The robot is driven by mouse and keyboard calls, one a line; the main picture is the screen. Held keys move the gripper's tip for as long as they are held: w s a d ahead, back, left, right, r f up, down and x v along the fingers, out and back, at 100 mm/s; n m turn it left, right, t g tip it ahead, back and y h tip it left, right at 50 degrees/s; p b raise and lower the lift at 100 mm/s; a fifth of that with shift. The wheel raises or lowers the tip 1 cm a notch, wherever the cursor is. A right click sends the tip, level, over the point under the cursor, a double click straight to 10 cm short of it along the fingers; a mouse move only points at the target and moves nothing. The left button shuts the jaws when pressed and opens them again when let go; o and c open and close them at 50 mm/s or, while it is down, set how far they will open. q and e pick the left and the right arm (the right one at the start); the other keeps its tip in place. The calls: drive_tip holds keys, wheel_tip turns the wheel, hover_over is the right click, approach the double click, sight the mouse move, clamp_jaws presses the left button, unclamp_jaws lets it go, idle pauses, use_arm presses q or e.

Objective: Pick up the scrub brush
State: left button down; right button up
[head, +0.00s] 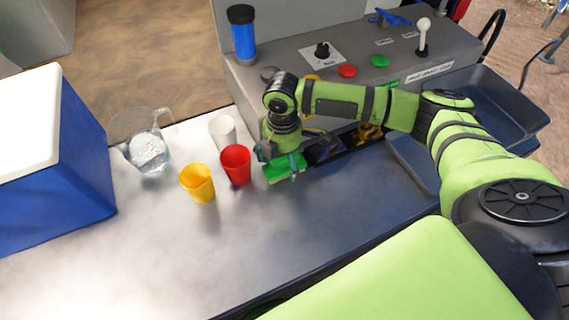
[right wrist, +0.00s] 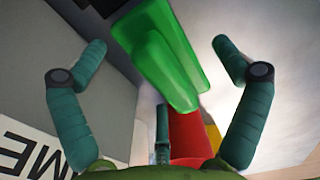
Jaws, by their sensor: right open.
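The scrub brush (head: 287,170) appears to be the green object on the grey metal counter, beside the console's front. My right gripper (head: 279,158) is just above it, pointing down and partly covering it. In the right wrist view the green brush (right wrist: 160,55) lies between the spread fingers of the right gripper (right wrist: 161,55), with a gap on both sides. The gripper is open and holds nothing. The brush's bristles are not clearly visible. My left gripper is not in view.
A red cup (head: 236,164) stands close left of the brush, with a yellow cup (head: 198,183), a white cup (head: 222,131) and a clear pitcher (head: 145,145) beyond. A blue cooler (head: 60,165) is at left. The console (head: 300,55) stands behind. The front counter is clear.

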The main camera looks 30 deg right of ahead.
drive_tip(key=c, duration=1.3)
drive_tip(key=shift+c, duration=0.6)
drive_tip(key=shift+r, duration=0.1)
wheel_tip(320, 180, up, 4)
drive_tip(key=shift+w+r+b, duration=0.1)
drive_tip(key=shift+b, duration=0.55)
drive_tip(key=s+d+r+b, duration=0.2)
drive_tip(key=d+r, duration=0.4)
drive_tip(key=d, duration=0.5)
drive_tip(key=shift+s+r, duration=0.35)
drive_tip(key=shift+s, duration=0.35)
drive_tip(key=shift+d, duration=0.1)
drive_tip(key=o, duration=0.3)
